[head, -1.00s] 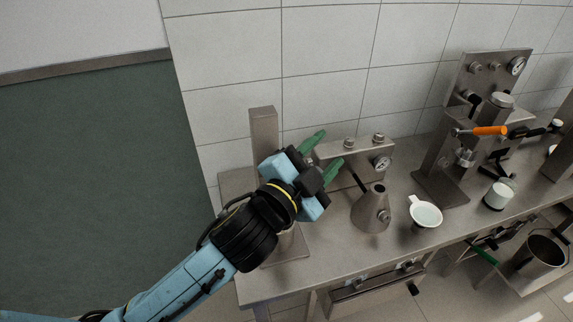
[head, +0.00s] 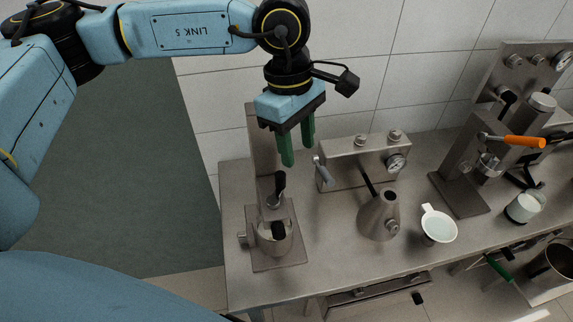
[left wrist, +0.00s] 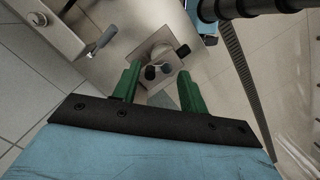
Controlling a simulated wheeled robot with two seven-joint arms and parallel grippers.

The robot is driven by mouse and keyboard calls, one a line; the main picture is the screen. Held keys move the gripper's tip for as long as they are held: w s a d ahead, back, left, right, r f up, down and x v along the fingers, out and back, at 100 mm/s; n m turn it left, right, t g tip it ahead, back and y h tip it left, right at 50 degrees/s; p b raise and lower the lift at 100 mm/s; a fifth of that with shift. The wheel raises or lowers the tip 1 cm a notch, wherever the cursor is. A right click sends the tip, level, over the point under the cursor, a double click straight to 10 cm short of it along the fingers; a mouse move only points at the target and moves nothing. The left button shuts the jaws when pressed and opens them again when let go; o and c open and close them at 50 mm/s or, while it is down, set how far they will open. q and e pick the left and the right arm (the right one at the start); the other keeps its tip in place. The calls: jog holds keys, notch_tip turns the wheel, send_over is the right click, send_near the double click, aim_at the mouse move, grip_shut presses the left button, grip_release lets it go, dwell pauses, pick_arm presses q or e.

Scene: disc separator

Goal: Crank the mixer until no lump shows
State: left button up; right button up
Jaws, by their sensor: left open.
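The mixer (head: 262,150) stands at the left end of the steel bench, a grey upright post on a square base. Its crank has a black knob (head: 279,183) and sits above a metal bowl (head: 268,246); the mixer bowl also shows in the left wrist view (left wrist: 163,53). A second dark grip shows at the bowl. Whether lumps are in the bowl cannot be made out. My left gripper (head: 298,153) points down with green fingers apart and empty, above the crank and not touching it. In the left wrist view the dark knobs appear between the fingertips (left wrist: 158,73).
A grey box with a gauge (head: 355,165) and a side lever stands right of the mixer. Further right are a conical metal jug (head: 380,216), a white cup (head: 438,227) and a press with an orange handle (head: 525,142). A tiled wall closes the back.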

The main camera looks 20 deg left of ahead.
aim_at(281, 174)
pick_arm(q)
jog(key=w+a+y, duration=0.2)
jog(key=a, duration=0.2)
jog(key=f+p, duration=0.2)
jog(key=f, duration=1)
jog(key=shift+s+f+p, duration=0.1)
jog(key=shift+s+p, duration=0.1)
jog(key=shift+p, duration=0.15)
grip_shut()
